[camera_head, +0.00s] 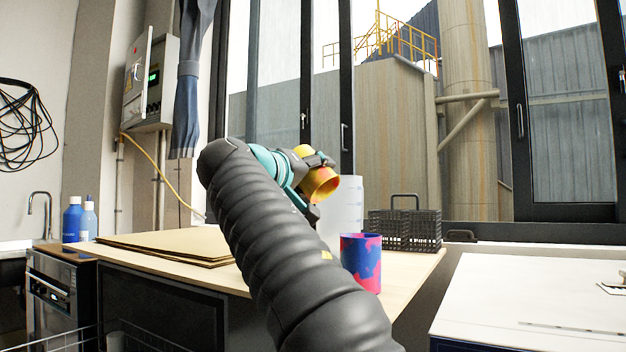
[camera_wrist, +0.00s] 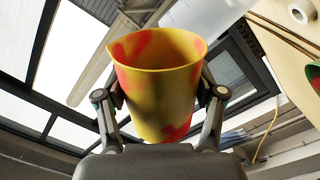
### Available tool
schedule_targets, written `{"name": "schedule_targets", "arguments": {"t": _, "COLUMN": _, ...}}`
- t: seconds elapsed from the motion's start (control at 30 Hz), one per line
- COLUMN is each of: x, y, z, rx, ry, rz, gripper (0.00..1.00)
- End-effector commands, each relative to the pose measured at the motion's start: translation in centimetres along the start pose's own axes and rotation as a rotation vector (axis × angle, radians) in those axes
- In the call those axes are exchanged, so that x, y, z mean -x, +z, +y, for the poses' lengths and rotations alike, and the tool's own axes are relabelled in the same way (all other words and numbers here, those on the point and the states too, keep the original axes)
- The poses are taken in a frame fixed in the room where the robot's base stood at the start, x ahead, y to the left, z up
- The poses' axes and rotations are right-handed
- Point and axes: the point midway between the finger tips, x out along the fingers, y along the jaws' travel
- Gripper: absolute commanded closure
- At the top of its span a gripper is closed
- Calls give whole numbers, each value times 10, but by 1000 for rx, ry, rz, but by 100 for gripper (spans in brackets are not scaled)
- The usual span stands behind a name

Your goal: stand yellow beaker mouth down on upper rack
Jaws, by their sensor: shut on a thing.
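The yellow beaker with red patches (camera_head: 322,184) is in my gripper (camera_wrist: 160,95), held in the air above the wooden table. In the wrist view the beaker (camera_wrist: 158,90) is clasped between both fingers, with its open mouth and spout facing up in the picture. In the head view it lies tilted, its mouth toward the lower right. My gripper (camera_head: 316,172) is partly hidden by the beaker and my arm. Thin wire bars (camera_head: 62,340) show at the lower left edge; I cannot tell if they are the upper rack.
A blue and pink cup (camera_head: 361,262) stands on the wooden table (camera_head: 405,272), near a black basket (camera_head: 404,228) and a translucent container (camera_head: 349,205). Brown boards (camera_head: 165,243) lie at left. Blue bottles (camera_head: 73,219) stand farther left. A white-topped bench (camera_head: 540,300) is at right.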

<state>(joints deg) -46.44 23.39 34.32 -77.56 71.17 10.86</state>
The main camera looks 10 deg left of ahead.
Motion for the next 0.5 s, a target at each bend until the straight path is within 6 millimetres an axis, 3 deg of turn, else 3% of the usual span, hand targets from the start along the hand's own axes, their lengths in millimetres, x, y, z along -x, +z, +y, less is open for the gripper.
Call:
{"name": "schedule_targets", "arguments": {"t": 0.17, "x": 0, "y": 0, "z": -1, "rx": -35, "ry": 0, "rz": 0, "gripper": 59}}
{"name": "schedule_targets", "arguments": {"t": 0.5, "x": 0, "y": 1, "z": -1, "rx": -479, "ry": 0, "rz": 0, "gripper": 59}}
